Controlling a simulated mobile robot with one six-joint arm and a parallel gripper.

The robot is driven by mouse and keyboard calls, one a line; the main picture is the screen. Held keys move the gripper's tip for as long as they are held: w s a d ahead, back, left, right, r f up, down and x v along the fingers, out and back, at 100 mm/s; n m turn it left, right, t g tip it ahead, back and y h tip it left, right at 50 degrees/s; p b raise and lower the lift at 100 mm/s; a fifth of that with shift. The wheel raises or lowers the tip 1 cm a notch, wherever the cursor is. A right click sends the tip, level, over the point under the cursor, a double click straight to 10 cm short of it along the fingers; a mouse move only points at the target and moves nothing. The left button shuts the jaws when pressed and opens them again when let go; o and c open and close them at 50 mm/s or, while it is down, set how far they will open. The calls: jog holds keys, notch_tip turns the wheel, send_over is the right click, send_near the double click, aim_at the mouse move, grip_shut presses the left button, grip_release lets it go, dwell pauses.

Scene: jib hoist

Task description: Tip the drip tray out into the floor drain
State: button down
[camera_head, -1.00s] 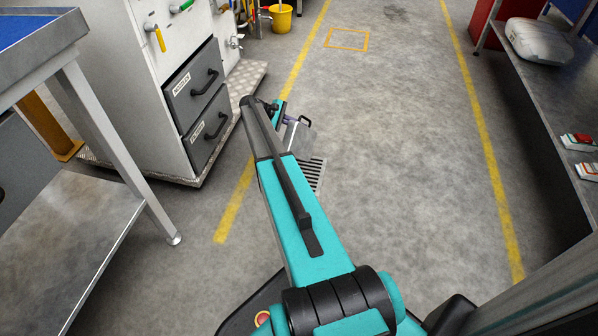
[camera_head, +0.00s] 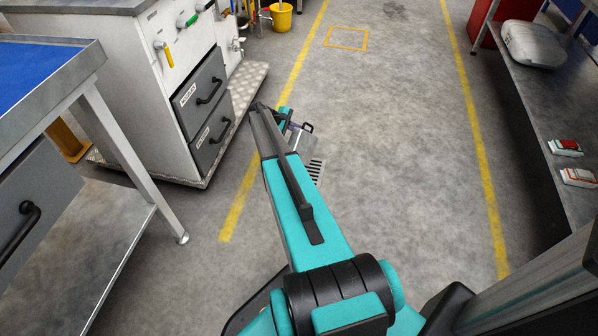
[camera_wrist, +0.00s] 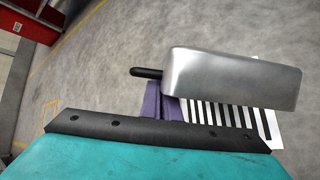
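The drip tray (camera_wrist: 235,78) is a shiny metal pan with a short black handle at its left end in the wrist view. In the head view the tray (camera_head: 298,141) shows only partly beyond my forearm. My gripper's purple fingers (camera_wrist: 165,100) are close together at the tray's near side and appear shut on it; the exact grip is hidden behind the tray. The tray is above the floor, over or near the floor drain (camera_wrist: 236,116), a slotted grate with dark bars. The drain (camera_head: 316,171) is partly covered by my arm and the tray in the head view.
A white cabinet (camera_head: 160,110) with grey drawers stands left of the drain. A metal bench (camera_head: 110,110) is nearer on the left. A shelf (camera_head: 545,110) with a grey cover runs along the right. A yellow bucket (camera_head: 282,16) is far back. The floor between the yellow lines is clear.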

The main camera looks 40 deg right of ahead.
aim_at(313, 147)
jog(key=shift+s+b, duration=0.25)
jog(key=shift+b, duration=0.15)
jog(key=shift+s+d+r+m+t+b, duration=0.15)
jog(key=shift+s+m+t+b, duration=0.15)
jog(key=shift+s+t+b, duration=0.5)
jog(key=shift+s+y, duration=0.3)
jog(key=shift+s+d+m+t+y+b, duration=0.2)
jog(key=shift+s+t+b, duration=0.3)
jog(key=shift+s+b, duration=0.35)
jog(key=shift+s+d+m+t+y+b, duration=0.1)
jog(key=shift+s+m+t+b, duration=0.1)
jog(key=shift+s+t+b, duration=0.65)
jog(key=s+d+f+m+t+b, duration=0.1)
jog(key=s+f+t+b, duration=0.2)
jog(key=s+b, duration=0.2)
jog(key=s+d+f+m+t+y+b, duration=0.1)
jog(key=s+f+m+t+b, duration=0.1)
jog(key=s+f+t+b, duration=0.2)
jog(key=s+b, duration=0.2)
jog(key=s, duration=0.1)
jog(key=shift+d+f, duration=0.25)
jog(key=shift+f, duration=0.05)
dwell(0.9)
